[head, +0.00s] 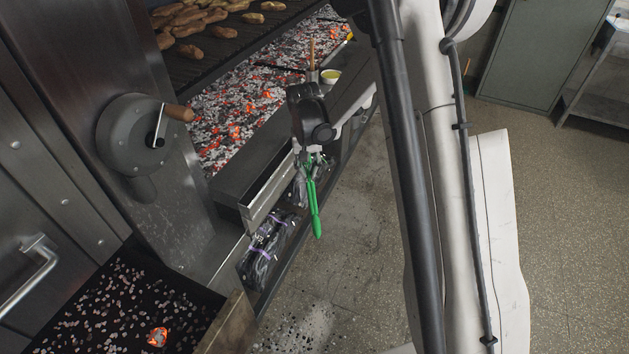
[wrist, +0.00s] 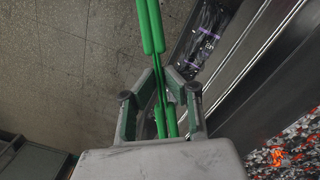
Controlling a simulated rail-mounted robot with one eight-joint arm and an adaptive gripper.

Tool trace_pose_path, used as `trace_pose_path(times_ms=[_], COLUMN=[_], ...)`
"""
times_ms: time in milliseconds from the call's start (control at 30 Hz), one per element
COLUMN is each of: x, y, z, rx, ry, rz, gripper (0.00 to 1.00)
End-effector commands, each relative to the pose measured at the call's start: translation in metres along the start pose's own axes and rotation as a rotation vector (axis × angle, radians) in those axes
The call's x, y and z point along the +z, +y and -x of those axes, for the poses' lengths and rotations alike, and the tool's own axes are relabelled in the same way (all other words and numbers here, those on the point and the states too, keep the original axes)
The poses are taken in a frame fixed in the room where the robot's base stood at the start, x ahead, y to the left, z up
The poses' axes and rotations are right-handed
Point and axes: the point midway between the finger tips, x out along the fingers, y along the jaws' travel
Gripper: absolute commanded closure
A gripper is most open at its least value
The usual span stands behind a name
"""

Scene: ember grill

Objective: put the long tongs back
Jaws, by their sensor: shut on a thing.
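The long tongs (wrist: 151,25) are green and sit between the fingers of my gripper (wrist: 160,97) in the wrist view. My gripper is shut on them, and two green arms run out past the fingertips toward the top of that view. In the head view the tongs (head: 314,208) hang down and slightly right from my gripper (head: 314,154), in front of the grill's front ledge. Their lower end is over the floor, clear of it. The part of the tongs inside the grip is partly hidden by the fingers.
The grill's front ledge (head: 250,160) runs beside my gripper, with a lower shelf holding a dark wrapped bag (head: 263,250). A small cup of yellow liquid (head: 331,76) stands farther back on the ledge. Glowing embers (head: 237,110) lie behind. The floor (head: 350,250) at right is open.

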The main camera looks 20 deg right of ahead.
Motion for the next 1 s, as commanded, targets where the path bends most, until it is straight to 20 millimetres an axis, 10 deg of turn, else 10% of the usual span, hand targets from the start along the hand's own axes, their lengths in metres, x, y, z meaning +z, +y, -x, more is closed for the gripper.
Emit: trace_pose_path(times_ms=[500,1000], x=[-0.143,-0.164], y=[-0.038,-0.044], z=[0.047,0.05], rx=[-0.056,-0.079], ry=[-0.218,-0.265], rz=[-0.343,-0.415], gripper=[1.0,1.0])
